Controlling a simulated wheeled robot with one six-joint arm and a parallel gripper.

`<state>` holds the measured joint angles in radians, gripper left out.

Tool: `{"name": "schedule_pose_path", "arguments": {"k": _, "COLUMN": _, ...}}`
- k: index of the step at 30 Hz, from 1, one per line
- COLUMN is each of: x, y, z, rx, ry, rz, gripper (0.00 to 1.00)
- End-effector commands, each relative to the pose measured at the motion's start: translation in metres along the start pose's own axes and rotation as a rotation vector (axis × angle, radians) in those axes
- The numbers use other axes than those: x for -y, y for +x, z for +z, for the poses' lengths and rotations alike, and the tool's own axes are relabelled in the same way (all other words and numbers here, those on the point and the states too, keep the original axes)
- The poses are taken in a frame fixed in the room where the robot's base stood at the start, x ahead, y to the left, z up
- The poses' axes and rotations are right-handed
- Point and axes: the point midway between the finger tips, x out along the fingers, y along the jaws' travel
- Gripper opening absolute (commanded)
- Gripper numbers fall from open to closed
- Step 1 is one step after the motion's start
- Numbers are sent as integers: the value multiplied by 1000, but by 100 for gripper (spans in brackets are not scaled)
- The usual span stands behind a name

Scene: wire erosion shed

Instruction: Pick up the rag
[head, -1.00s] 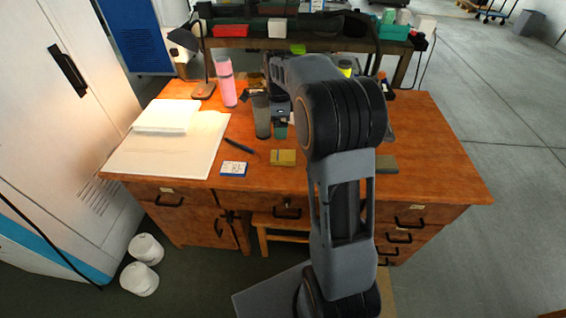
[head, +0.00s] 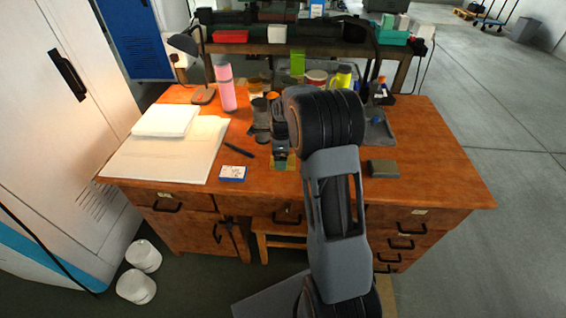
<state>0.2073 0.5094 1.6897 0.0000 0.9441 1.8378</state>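A small flat yellow item (head: 291,164), which looks like a folded rag, lies near the front edge of the wooden desk (head: 330,183). My gripper (head: 280,163) points down right over it and hides most of it, so only its edges show. I cannot tell whether the fingers touch it, or whether they are open or shut.
A blue-and-white box (head: 233,173) and a dark pen (head: 239,151) lie left of my gripper. A dark olive block (head: 383,168) lies to the right.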

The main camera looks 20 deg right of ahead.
Motion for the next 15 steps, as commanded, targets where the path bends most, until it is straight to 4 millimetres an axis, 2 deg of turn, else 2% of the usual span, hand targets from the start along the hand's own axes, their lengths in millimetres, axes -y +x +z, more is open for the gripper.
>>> {"name": "schedule_pose_path", "arguments": {"k": 3, "x": 0, "y": 15, "z": 0, "rx": 0, "ry": 0, "rz": 1, "gripper": 94}}
{"name": "schedule_pose_path", "arguments": {"k": 6, "x": 0, "y": 21, "z": 0, "rx": 0, "ry": 0, "rz": -1, "gripper": 94}}
{"name": "schedule_pose_path", "arguments": {"k": 15, "x": 0, "y": 23, "z": 0, "rx": 0, "ry": 0, "rz": -1, "gripper": 93}}
